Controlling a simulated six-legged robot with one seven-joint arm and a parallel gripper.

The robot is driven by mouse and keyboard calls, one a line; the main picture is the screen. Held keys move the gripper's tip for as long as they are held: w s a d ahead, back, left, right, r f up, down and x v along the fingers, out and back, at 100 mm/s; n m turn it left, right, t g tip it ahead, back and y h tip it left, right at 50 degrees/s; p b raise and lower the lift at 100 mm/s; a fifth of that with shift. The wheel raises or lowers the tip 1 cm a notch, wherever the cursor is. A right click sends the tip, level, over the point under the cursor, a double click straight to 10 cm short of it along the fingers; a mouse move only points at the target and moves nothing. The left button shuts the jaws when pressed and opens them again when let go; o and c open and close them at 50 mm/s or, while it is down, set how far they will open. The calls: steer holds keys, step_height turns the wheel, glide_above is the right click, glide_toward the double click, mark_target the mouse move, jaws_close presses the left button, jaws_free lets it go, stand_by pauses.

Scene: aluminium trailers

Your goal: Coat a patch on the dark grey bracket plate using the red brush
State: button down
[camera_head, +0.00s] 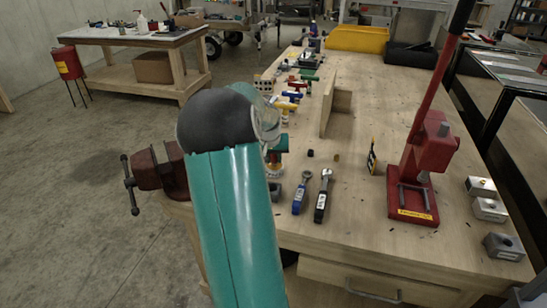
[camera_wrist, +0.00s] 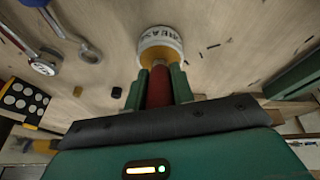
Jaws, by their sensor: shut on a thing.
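My gripper (camera_wrist: 163,80) is shut on the red brush (camera_wrist: 158,92), whose handle sits between the two green fingers in the wrist view. A white tin lettered GREASE (camera_wrist: 161,38) with amber contents lies right at the brush's far end. The brush tip is hidden, and I cannot tell whether it touches the grease. In the head view my gripper (camera_head: 278,146) is partly behind my arm, above the tin (camera_head: 274,169) on the bench. I cannot make out the dark grey bracket plate for certain in either view.
A red vise (camera_head: 160,170) is at the bench's left edge. Two wrenches (camera_head: 313,192) lie right of my arm. A wooden upright (camera_head: 328,103), a small black-and-yellow card (camera_head: 372,156) and a red press (camera_head: 428,150) stand farther right.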

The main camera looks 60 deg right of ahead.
stand_by(0.4)
steer(key=shift+r, duration=3.5)
